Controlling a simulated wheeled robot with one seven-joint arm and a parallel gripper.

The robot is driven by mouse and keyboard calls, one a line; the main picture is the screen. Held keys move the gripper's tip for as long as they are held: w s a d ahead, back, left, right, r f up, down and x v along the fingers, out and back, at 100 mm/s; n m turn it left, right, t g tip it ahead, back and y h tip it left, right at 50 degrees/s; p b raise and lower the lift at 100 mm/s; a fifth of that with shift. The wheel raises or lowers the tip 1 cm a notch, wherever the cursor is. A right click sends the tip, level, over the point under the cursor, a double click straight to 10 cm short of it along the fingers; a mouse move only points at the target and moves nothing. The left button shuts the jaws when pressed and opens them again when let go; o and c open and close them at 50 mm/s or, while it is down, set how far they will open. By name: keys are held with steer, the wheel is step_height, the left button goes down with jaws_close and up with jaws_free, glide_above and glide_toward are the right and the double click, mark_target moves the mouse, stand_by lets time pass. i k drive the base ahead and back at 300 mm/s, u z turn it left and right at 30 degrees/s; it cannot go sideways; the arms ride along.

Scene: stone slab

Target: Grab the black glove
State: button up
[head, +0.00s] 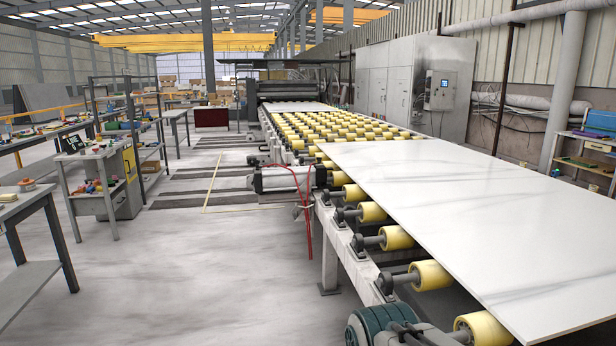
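I cannot make out a black glove in the head view. A small dark item (72,144) lies on the grey cart at the left, but it is too small to tell what it is. My gripper is not in view.
A large white stone slab (465,215) lies on a conveyor with yellow rollers (430,274) at the right. A grey cart (100,185) and a workbench (30,205) stand at the left, with small items on top. The floor (190,270) between bench and conveyor is clear.

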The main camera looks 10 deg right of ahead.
mark_target(321, 171)
steer(key=u, duration=0.2)
steer(key=i, duration=3.5)
steer(key=z, duration=0.2)
steer(key=i, duration=1.5)
steer(key=z, duration=0.55)
steer(key=i, duration=1.3)
steer(key=z, duration=0.2)
